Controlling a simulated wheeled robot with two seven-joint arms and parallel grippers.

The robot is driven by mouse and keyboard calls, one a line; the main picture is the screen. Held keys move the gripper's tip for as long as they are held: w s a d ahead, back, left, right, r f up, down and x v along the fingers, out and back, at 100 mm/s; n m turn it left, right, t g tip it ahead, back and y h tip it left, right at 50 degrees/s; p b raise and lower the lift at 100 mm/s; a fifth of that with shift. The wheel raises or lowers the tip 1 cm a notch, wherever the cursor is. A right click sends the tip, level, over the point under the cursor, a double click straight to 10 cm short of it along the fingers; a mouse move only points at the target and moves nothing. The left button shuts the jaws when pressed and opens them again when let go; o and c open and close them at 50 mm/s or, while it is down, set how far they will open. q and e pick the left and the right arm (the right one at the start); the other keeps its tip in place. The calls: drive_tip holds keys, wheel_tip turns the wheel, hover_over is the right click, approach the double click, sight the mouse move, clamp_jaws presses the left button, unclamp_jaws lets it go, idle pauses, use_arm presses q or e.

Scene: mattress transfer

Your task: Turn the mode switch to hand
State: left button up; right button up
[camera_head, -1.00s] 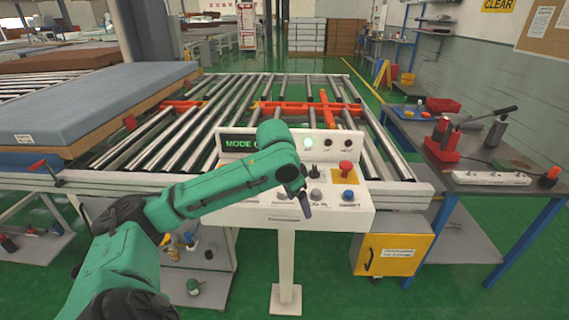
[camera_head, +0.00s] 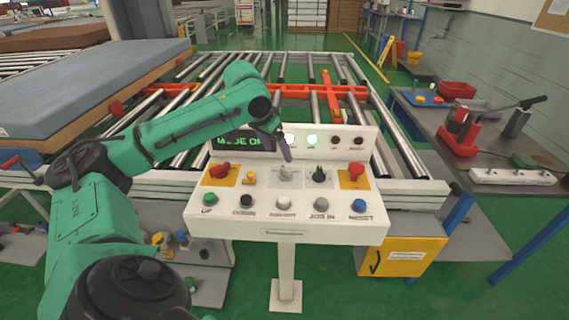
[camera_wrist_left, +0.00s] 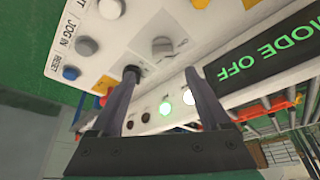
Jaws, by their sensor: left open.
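The white control panel (camera_head: 270,222) stands before the roller conveyor; its display (camera_head: 240,142) reads "MODE OFF" and shows also in the wrist view (camera_wrist_left: 275,50). A grey rotary knob (camera_head: 287,174) and a black rotary knob (camera_head: 319,174) sit in its upper row; I cannot read which is the mode switch. My left gripper (camera_head: 285,152) is over the panel, just behind the grey knob. In the wrist view it is open and empty (camera_wrist_left: 161,78), with the grey knob (camera_wrist_left: 163,46) beyond the gap between its fingertips, apart from them. The black knob (camera_wrist_left: 131,73) is at the left fingertip, partly hidden.
Close by are a red switch (camera_head: 219,170), a yellow button (camera_head: 249,178) and a red mushroom button (camera_head: 354,171). Below runs a row of push buttons, from green (camera_head: 210,199) to blue (camera_head: 359,205). Lit lamps (camera_head: 312,139) are on the upright face.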

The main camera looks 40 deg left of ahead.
sight(286, 168)
use_arm(q)
drive_tip(key=x, duration=0.8)
drive_tip(key=shift+w+a+f+p, duration=0.15)
drive_tip(key=shift+w+a+p, duration=0.15)
drive_tip(key=shift+f, duration=0.2)
drive_tip(key=shift+d, duration=0.1)
drive_tip(key=shift+c, duration=0.3)
use_arm(e)
drive_tip(key=shift+w+a+r, duration=0.4)
drive_tip(key=shift+w+a, duration=0.25)
drive_tip(key=shift+w, duration=0.1)
